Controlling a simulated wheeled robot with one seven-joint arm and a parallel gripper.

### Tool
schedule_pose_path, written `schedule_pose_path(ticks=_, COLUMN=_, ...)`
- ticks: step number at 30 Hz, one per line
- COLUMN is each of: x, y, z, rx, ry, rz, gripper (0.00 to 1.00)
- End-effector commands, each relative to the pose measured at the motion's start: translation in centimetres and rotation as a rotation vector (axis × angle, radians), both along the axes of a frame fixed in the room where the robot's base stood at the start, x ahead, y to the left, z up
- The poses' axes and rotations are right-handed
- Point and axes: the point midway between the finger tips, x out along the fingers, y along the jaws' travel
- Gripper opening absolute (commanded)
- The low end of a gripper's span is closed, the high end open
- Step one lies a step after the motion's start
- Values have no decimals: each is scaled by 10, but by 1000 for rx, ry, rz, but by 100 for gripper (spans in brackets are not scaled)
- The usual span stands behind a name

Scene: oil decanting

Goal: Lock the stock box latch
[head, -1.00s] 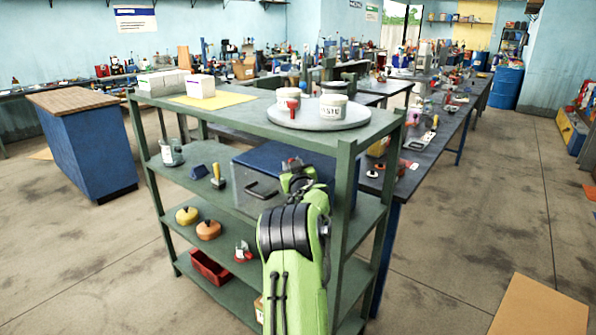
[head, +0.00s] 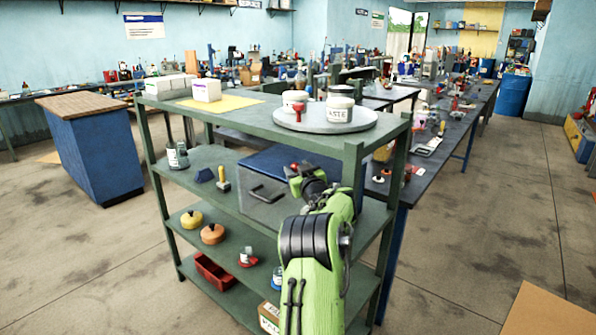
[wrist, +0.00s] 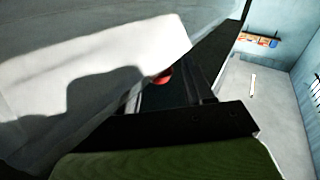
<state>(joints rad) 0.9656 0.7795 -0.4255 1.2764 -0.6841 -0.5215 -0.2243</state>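The stock box (head: 258,208), grey with a blue lid (head: 262,163) and a dark front handle (head: 268,192), sits on the second shelf of the green rack. My gripper (head: 294,178) is at the box's front right, close to it; my arm hides that part of the box. A small red piece shows by my gripper, but I cannot tell whether it is the latch. In the wrist view a grey surface with a bright patch fills the upper left, and a small red piece (wrist: 164,76) shows beside dark gripper parts. The fingertips are not clear in either view.
The rack's top shelf above the box holds a round grey tray (head: 325,124) with white tubs. Beside the box stand a yellow-handled tool (head: 223,180) and a jar (head: 177,157). The floor at the right is open.

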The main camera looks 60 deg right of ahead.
Motion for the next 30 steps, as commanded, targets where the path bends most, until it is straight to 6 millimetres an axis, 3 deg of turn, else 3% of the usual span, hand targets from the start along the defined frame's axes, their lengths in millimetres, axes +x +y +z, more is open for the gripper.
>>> schedule_pose_path(ticks=11, x=-4, y=3, z=1, rx=-1, ry=-1, rz=-1, gripper=58)
schedule_pose_path(ticks=14, x=-17, y=13, z=0, rx=1, ry=-2, rz=-3, gripper=58)
schedule_pose_path(ticks=24, x=-92, y=71, z=-2, rx=1, ry=-4, rz=-6, gripper=58)
schedule_pose_path(ticks=30, x=-119, y=93, z=-1, rx=0, ry=-2, rz=-2, gripper=58)
